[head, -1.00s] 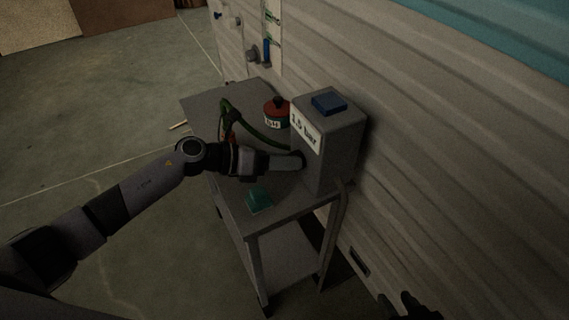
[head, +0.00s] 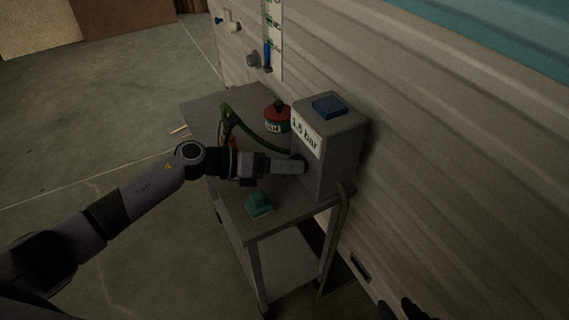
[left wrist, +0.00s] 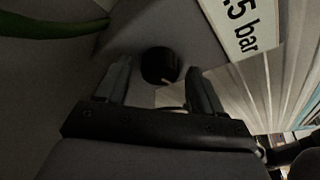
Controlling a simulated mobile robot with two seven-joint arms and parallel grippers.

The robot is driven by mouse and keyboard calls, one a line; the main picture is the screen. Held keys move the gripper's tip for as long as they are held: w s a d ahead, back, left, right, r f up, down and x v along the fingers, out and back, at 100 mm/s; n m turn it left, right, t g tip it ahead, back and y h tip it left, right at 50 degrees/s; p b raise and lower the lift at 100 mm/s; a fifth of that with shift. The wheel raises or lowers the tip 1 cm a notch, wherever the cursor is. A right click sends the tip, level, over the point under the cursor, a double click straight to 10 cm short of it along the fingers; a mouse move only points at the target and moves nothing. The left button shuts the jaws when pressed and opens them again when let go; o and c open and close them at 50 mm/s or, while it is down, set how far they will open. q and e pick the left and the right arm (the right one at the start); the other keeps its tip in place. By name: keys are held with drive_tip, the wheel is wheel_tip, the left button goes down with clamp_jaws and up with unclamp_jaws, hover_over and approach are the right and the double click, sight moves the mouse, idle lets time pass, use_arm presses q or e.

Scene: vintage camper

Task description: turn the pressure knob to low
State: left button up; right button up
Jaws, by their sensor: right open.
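The grey box (head: 338,160) with a "1.5 bar" label and a blue top button (head: 329,106) stands on the cart. Its black round knob (left wrist: 160,65), with a pale pointer mark, shows in the left wrist view. My left gripper (head: 300,165) is at the front of the box, below the label. In the left wrist view my left gripper (left wrist: 160,78) is open, one finger on each side of the knob; I cannot tell whether they touch it. My right gripper (head: 404,309) is open, dark and partly cut off at the lower right of the head view.
The grey cart (head: 190,108) also holds a red-topped pot (head: 277,117), a green hose (head: 262,141) and a small green object (head: 259,204). The ribbed camper wall (head: 460,170) is close on the right. The floor (head: 100,120) on the left is largely clear.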

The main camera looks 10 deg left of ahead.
use_arm(q)
drive_tip(key=shift+v, duration=3.6)
